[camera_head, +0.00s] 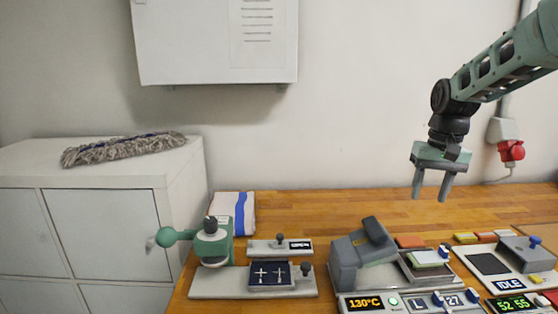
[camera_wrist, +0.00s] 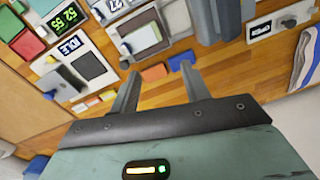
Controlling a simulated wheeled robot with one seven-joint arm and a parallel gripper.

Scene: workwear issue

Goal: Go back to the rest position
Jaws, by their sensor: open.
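My gripper (camera_head: 432,186) hangs from my arm at the upper right of the head view, fingers pointing down above the wooden workbench (camera_head: 330,204). Its two fingers stand apart with nothing between them. In the wrist view my gripper (camera_wrist: 163,85) shows the same parted, empty fingers, with the bench and its devices beyond. It touches nothing.
A green press (camera_head: 212,243), a grey heat press (camera_head: 358,258) reading 130°C and a device (camera_head: 512,255) reading IDLE line the bench front. A folded cloth (camera_head: 233,212) lies behind. A white cabinet (camera_head: 100,220) bears a mop head (camera_head: 120,148). A wall box (camera_head: 185,40) hangs above.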

